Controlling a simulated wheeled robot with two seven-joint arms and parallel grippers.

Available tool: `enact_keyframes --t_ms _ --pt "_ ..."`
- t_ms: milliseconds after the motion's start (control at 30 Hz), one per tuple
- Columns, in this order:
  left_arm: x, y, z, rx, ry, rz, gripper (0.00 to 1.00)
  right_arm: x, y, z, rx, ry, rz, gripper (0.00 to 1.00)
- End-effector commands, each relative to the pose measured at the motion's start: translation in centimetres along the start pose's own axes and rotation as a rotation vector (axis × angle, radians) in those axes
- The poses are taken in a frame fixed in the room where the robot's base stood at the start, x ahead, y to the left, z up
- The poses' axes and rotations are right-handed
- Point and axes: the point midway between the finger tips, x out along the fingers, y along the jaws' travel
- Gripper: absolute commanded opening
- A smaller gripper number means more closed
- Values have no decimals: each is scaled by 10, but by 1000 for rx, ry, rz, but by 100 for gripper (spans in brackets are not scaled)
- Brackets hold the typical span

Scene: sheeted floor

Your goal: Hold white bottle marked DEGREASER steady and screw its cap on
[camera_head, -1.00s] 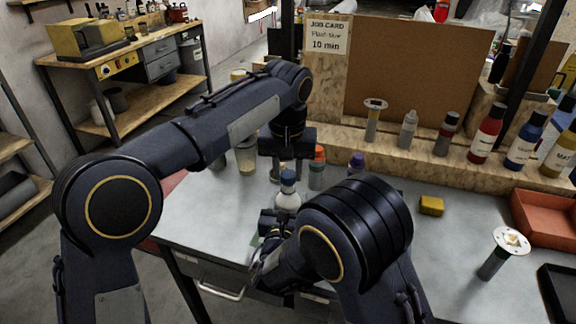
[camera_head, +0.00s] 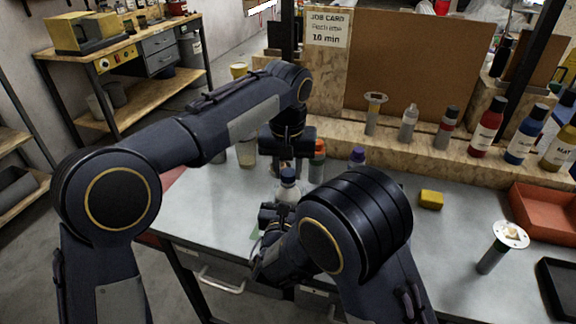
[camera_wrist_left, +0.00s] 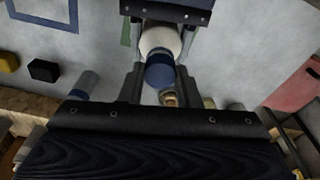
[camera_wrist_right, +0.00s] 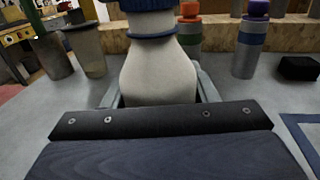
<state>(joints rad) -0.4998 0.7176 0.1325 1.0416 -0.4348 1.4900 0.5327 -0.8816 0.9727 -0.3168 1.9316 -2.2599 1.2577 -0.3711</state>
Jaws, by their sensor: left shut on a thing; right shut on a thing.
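The white bottle (camera_head: 286,193) stands upright at the front of the grey bench, and its pale rounded body fills the middle of the right wrist view (camera_wrist_right: 158,75). No lettering on it can be read. A blue cap (camera_head: 288,174) sits on top, in line with the neck; the thread is hidden. My left gripper (camera_wrist_left: 160,78) reaches down from above, its fingers shut on the cap's two sides. My right gripper (camera_wrist_right: 157,92) is shut around the bottle's body from the front, low down; my right arm hides part of it in the head view.
Orange-capped (camera_head: 317,160) and purple-capped (camera_head: 357,158) bottles stand close behind. A yellow block (camera_head: 431,199), a white-topped post (camera_head: 510,236) and a red tray (camera_head: 545,215) lie to the right. More bottles line the wooden ledge (camera_head: 425,146).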

Motion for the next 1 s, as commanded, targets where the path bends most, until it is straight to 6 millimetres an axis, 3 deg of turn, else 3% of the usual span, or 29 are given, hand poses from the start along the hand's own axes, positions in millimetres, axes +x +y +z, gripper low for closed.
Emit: enact_keyframes --t_ms 267,300,467,1000 --pt "6 0 1 -1 0 0 9 0 0 0 0 -1 0 12" --pt "6 0 1 0 0 0 9 0 0 0 0 -1 0 0" --pt "6 -1 0 125 -1 17 9 0 0 0 0 -1 0 0" --pt "7 -4 -3 1431 0 179 9 0 0 0 0 0 0 0"
